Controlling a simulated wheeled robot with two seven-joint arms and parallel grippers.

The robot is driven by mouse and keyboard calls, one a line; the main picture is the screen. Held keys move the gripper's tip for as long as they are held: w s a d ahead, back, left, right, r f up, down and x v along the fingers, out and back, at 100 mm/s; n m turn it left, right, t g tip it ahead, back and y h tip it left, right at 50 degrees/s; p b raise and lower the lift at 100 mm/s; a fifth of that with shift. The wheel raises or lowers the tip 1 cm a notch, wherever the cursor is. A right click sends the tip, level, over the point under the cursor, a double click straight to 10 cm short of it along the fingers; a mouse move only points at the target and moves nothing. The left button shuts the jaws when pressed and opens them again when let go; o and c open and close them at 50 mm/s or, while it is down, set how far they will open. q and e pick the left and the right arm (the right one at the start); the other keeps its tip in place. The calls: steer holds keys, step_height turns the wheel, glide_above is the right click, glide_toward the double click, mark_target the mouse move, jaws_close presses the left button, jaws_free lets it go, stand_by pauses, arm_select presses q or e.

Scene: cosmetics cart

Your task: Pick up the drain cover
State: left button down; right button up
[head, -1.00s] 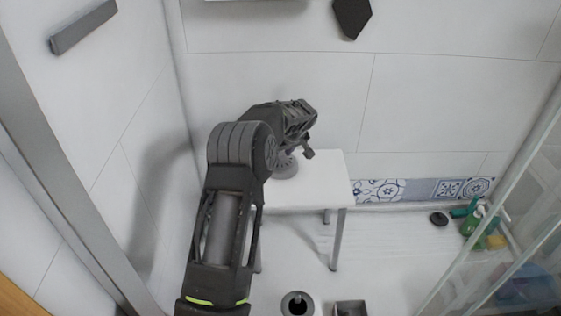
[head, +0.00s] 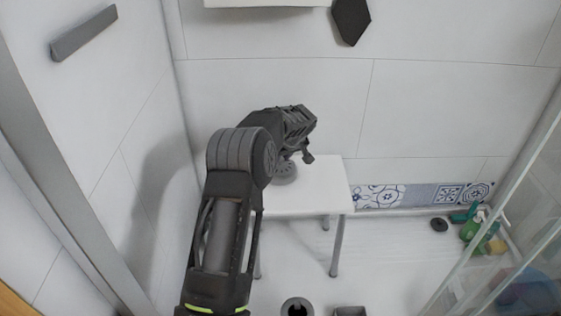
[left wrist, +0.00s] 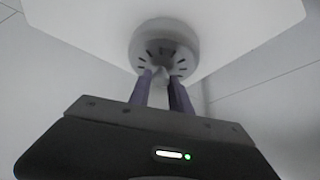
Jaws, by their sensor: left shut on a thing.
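The drain cover (head: 285,172) is a round grey disc with slots around its rim, over the white table's top. The left wrist view shows its slotted face (left wrist: 163,50) with a small knob at the centre. My left gripper (left wrist: 163,76) is shut on the drain cover by this knob. In the head view, my left gripper (head: 297,158) is just above the cover and hides part of it. I cannot tell whether the cover touches the table. My right gripper is not in view.
The white table (head: 325,185) stands against the tiled wall. A dark round object (head: 439,224) and green bottles (head: 472,228) are on the floor at right, near a glass panel. A dark round container (head: 297,308) and a square one (head: 350,311) are at the bottom edge.

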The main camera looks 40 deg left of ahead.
arm_select(q)
step_height(320, 180, up, 10)
steer(key=p, duration=0.2)
